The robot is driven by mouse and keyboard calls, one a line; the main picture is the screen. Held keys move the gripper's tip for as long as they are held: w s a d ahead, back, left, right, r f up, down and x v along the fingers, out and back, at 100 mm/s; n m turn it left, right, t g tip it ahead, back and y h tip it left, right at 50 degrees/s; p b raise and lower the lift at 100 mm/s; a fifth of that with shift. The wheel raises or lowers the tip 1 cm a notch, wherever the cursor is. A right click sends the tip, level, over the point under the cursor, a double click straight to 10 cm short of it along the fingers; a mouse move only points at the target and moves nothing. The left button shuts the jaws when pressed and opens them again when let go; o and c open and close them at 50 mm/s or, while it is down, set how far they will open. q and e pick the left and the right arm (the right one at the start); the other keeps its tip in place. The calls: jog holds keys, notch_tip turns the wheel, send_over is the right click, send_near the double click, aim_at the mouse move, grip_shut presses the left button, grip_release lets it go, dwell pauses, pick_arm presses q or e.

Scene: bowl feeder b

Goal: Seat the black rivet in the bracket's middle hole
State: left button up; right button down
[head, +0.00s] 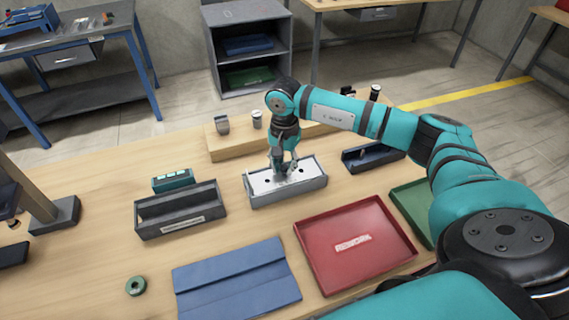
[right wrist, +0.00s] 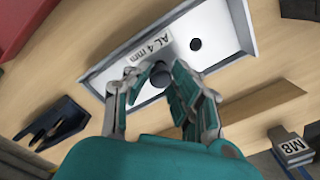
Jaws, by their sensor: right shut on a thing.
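The bracket (head: 258,190) is a pale plate in a grey tray-like holder on the table, with dark holes. In the right wrist view the plate (right wrist: 172,28) carries an "AL 4 mm" label, and one open hole shows right of the fingers. My right gripper (head: 283,170) points down over the middle of the bracket. It is shut on the black rivet (right wrist: 160,74), whose dark round end shows between the fingertips. The middle hole is hidden by the fingers and rivet, so I cannot tell whether the rivet is in it. My left gripper is not in view.
A dark grey bin (head: 180,213) and a teal box (head: 173,180) stand left of the bracket. A red REWORK tray (head: 385,262) and a blue mat (head: 235,282) lie in front. A wooden block (head: 232,145) with small parts stands behind; a dark holder (head: 372,157) is at right.

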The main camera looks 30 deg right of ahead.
jog(key=shift+f+b, duration=0.85)
jog(key=shift+f, duration=0.15)
jog(key=c, duration=1.1)
grip_release()
jog(key=shift+o, duration=0.2)
jog(key=shift+r, duration=0.1)
notch_tip(320, 180, up, 12)
